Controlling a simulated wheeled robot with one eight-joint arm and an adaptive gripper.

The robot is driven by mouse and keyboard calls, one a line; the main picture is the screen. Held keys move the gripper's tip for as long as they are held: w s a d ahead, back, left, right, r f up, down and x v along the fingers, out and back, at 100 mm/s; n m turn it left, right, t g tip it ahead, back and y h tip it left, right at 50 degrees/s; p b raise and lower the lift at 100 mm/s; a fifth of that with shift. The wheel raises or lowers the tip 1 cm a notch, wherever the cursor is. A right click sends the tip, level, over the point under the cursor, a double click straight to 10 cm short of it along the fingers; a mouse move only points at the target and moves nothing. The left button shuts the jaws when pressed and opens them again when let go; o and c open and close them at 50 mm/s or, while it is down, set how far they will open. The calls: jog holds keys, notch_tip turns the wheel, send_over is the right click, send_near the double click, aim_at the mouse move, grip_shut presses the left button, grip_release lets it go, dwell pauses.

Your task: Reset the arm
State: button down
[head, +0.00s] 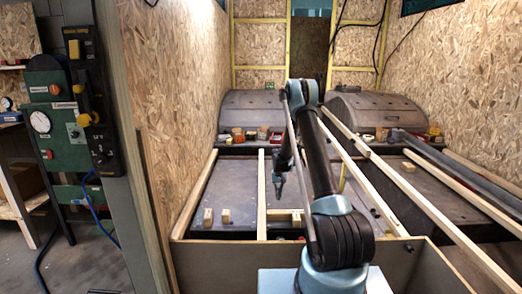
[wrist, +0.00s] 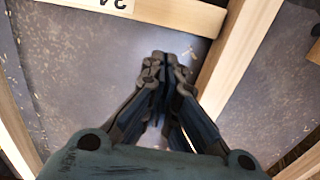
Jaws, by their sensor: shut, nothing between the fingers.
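My gripper (wrist: 167,62) points down in the wrist view, its fingers together and nothing between them. Below it are a grey floor panel and light wooden battens. In the head view my arm rises from the front middle, bends over at the top and hangs its gripper (head: 278,198) over the left part of the framed floor. The gripper is small there, just right of a long wooden batten (head: 262,190). It looks apart from the wood, but its exact height cannot be told.
Two dark wheel arches (head: 252,112) (head: 378,112) stand at the back, with small items in front. Small wood blocks (head: 226,216) lie on the left floor panel. Long battens cross the right side. Chipboard walls (head: 180,90) flank the bay. A control panel (head: 50,120) stands at left.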

jog(key=s+d+r, duration=0.2)
jog(key=s+r, duration=0.3)
jog(key=r, duration=0.5)
jog(key=s+d+r, duration=0.1)
jog(key=s+r, duration=0.3)
jog(key=r, duration=0.6)
jog(key=s+d+r+t, duration=0.1)
jog(key=s+d+r, duration=0.2)
jog(key=s+r, duration=0.95)
jog(key=s+d, duration=0.2)
jog(key=s, duration=2.4)
jog(key=s+f+t, duration=0.1)
jog(key=s+f, duration=0.4)
jog(key=s, duration=0.3)
jog(key=shift+s+d, duration=0.4)
jog(key=shift+d, duration=0.05)
